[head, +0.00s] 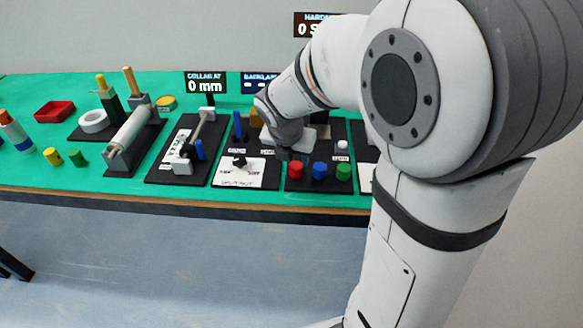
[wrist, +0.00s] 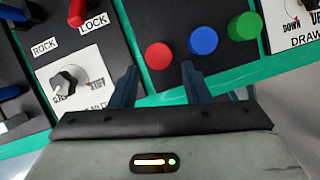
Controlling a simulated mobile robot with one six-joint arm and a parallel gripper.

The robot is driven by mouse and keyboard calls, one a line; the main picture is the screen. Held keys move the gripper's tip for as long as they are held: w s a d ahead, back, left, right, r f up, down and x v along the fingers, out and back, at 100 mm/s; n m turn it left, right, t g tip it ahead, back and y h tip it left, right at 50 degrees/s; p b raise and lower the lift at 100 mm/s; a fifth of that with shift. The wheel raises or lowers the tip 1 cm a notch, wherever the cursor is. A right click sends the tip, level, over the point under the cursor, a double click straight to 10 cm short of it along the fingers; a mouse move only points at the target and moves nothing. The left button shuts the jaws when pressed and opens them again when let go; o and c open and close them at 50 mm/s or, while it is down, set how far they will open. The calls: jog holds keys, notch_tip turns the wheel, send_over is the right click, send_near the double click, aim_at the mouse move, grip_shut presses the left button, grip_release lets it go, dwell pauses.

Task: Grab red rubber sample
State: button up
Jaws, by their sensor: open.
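The red rubber sample (head: 296,169) is a short red cylinder standing on a black board, at the left of a row with a blue sample (head: 319,170) and a green sample (head: 343,171). In the wrist view the red sample (wrist: 158,55) lies just ahead of my gripper (wrist: 157,76), lined up with the gap between its two dark blue fingers. The fingers are apart and nothing is between them. I cannot tell the height of the fingertips over the board. The blue (wrist: 203,40) and green (wrist: 243,27) samples stand right of the right finger.
A dial (wrist: 70,80) on a white plate is left of the fingers. A red lever (wrist: 77,12) stands by the LOCK label. Green table (wrist: 265,68) borders the boards. More fixtures, a roller (head: 132,130) and a red tray (head: 55,111) stand further left.

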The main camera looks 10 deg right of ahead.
aim_at(295, 166)
jog(key=b+x, duration=0.1)
jog(key=x, duration=0.4)
jog(key=shift+w+a+f, duration=0.1)
jog(key=shift+w+f, duration=0.1)
jog(key=shift+f, duration=0.1)
jog(key=c, duration=0.7)
jog(key=shift+r, duration=0.1)
jog(key=shift+c, duration=0.2)
